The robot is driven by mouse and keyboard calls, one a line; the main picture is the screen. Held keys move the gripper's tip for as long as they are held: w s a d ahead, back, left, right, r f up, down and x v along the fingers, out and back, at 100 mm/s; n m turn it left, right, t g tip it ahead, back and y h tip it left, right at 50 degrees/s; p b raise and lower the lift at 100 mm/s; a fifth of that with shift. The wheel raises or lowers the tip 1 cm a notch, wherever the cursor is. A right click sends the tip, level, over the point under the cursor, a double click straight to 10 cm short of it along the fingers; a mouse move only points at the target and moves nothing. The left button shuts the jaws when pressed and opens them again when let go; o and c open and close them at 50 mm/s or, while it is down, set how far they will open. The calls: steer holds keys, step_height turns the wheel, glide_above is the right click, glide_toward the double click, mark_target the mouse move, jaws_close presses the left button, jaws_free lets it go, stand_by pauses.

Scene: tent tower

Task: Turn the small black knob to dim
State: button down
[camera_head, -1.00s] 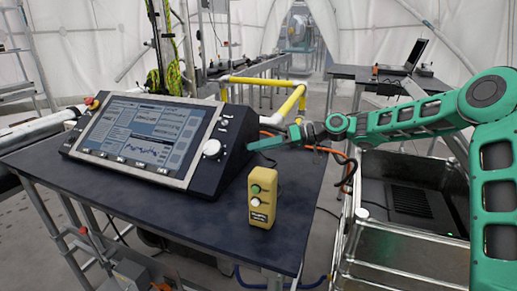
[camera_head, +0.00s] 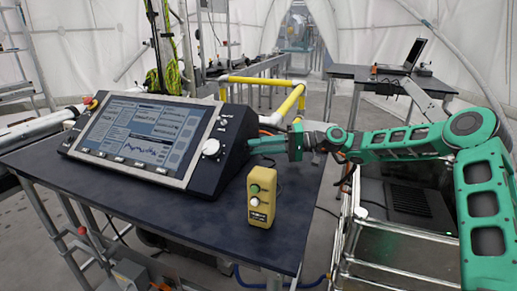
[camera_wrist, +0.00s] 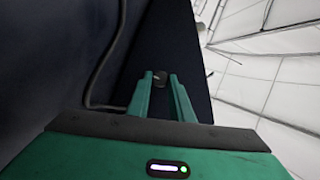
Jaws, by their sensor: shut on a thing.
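The small black knob (camera_wrist: 160,79) sits on the dark side panel of the console, seen in the wrist view. My gripper (camera_wrist: 159,82) has one green finger on each side of it and is shut on it. In the head view my gripper (camera_head: 256,147) reaches in from the right to the right side of the console (camera_head: 230,150). The knob is hidden there. Which way the knob is turned cannot be told.
A yellow button box (camera_head: 262,197) stands on the dark table (camera_head: 170,215) in front of my gripper. A large white knob (camera_head: 211,147) is on the console's front. A yellow rail (camera_head: 292,102) is behind. A dark cable (camera_wrist: 103,70) runs left of the fingers.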

steer(key=shift+w+d+f+m, duration=0.15)
steer(key=shift+w+d+m, duration=0.1)
steer(key=shift+w+m, duration=0.05)
steer(key=c, duration=1.6)
jaws_free()
steer(key=shift+s+a, duration=0.1)
steer(key=shift+s, duration=0.05)
steer(key=d, duration=1)
steer(key=shift+w+d+r, duration=0.3)
steer(key=shift+d+r, duration=0.1)
